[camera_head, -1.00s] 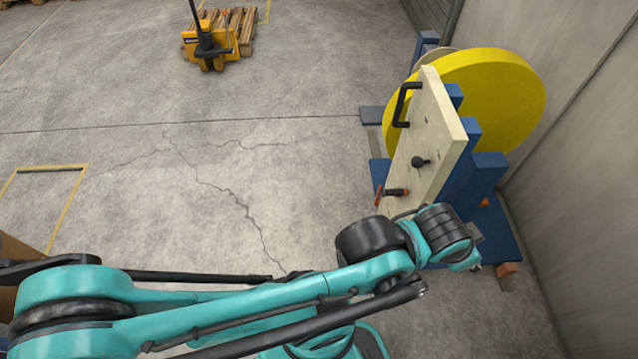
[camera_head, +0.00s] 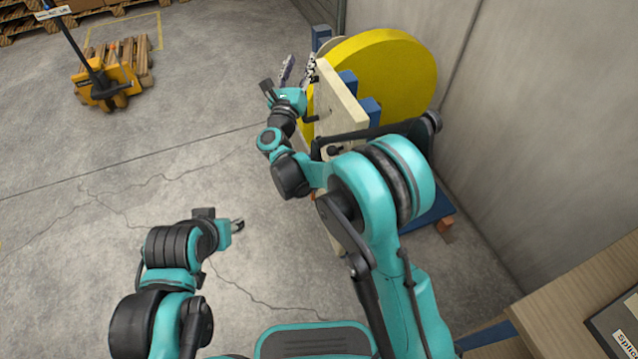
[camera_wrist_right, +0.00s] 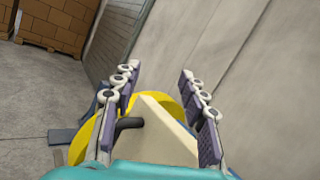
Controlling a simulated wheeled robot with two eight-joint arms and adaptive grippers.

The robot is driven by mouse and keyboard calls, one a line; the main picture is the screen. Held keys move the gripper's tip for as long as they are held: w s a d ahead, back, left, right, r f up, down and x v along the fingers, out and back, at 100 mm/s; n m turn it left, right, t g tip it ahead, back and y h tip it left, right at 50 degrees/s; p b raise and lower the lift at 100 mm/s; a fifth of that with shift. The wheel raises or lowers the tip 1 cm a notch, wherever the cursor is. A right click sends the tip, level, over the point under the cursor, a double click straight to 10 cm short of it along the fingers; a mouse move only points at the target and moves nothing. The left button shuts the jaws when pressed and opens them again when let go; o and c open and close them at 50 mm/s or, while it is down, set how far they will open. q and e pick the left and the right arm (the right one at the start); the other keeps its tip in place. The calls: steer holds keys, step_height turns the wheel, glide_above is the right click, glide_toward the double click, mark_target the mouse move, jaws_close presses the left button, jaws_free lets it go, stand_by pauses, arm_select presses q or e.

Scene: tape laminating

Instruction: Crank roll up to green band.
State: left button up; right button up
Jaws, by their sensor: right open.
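The large yellow roll (camera_head: 400,75) stands upright behind a cream board (camera_head: 340,100) on blue supports. A black handle (camera_head: 311,118) sticks out at the board's left edge, partly hidden by my right gripper (camera_head: 299,68). That gripper is open and empty, with its fingers at the upper left of the board. In the right wrist view the black handle (camera_wrist_right: 130,123) and the cream board (camera_wrist_right: 160,125) show between and below the spread fingers. My left gripper (camera_head: 237,225) is low over the floor, away from the roll; its jaws are too small to read. No green band shows.
A grey wall (camera_head: 520,120) stands close to the right of the roll. A wooden table (camera_head: 570,300) is at the lower right. A yellow pallet jack (camera_head: 105,85) stands at the far left. The floor left of the stand is clear.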

steer(key=s+f+m+g+h, duration=0.2)
steer(key=s+f+m+g, duration=0.35)
steer(key=f, duration=0.75)
steer(key=s+f+m+g+h, duration=0.25)
steer(key=f+m, duration=0.55)
steer(key=f, duration=0.6)
steer(key=s+f+m+g+h, duration=0.2)
steer(key=s+f+m+g, duration=0.4)
steer(key=f, duration=0.7)
steer(key=w+d, duration=0.1)
steer(key=w+d+f+t+b, duration=0.1)
steer(key=w+d+t, duration=0.1)
steer(key=w, duration=0.1)
steer(key=shift+d+f+m, duration=0.25)
steer(key=shift+d, duration=0.1)
steer(key=shift+w+d+f+b, duration=0.1)
steer(key=shift+w+d+b, duration=0.3)
steer(key=shift+d, duration=0.15)
jaws_close()
steer(key=shift+s, duration=0.15)
